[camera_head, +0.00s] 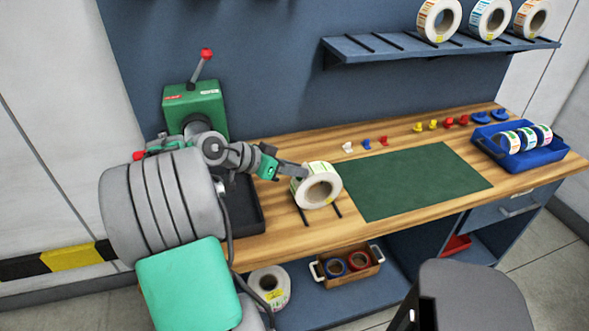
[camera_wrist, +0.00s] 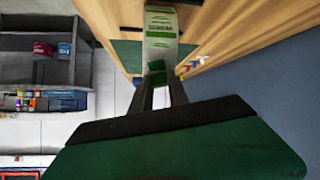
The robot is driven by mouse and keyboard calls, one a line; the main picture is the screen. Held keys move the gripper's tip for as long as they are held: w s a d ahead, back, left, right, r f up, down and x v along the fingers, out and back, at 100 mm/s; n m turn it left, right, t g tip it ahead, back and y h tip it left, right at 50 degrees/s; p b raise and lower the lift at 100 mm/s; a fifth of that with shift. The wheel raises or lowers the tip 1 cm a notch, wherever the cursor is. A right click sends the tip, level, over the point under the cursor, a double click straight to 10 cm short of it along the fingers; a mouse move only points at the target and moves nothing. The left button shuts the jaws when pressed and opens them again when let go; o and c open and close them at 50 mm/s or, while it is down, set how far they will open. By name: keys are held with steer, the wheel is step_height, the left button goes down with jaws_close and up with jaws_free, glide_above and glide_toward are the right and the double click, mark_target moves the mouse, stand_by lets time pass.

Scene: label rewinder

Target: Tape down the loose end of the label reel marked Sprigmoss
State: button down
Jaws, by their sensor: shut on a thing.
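A white label reel with green print (camera_head: 329,174) stands upright across two dark rails on the bench. In the wrist view its label band (camera_wrist: 160,30) runs down toward my fingers; its lettering is too small to read surely. My gripper (camera_head: 301,171) is at the reel's upper left side. In the wrist view my gripper (camera_wrist: 157,84) is shut on what looks like the loose end of the band, with a green label (camera_wrist: 156,68) at the fingertips. The exact contact is partly hidden by the fingers.
A green mat (camera_head: 415,180) lies right of the reel. Small coloured pieces (camera_head: 433,124) line the back. A blue tray (camera_head: 551,155) holds several rolls. A green lever machine (camera_head: 194,105) stands left. A shelf (camera_head: 375,48) with three reels hangs above.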

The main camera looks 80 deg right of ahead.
steer(key=shift+f, duration=0.15)
stand_by(0.8)
steer(key=c, duration=1.2)
jaws_free()
steer(key=v, duration=0.7)
steer(key=shift+w+a+r, duration=0.2)
steer(key=shift+w+a, duration=0.05)
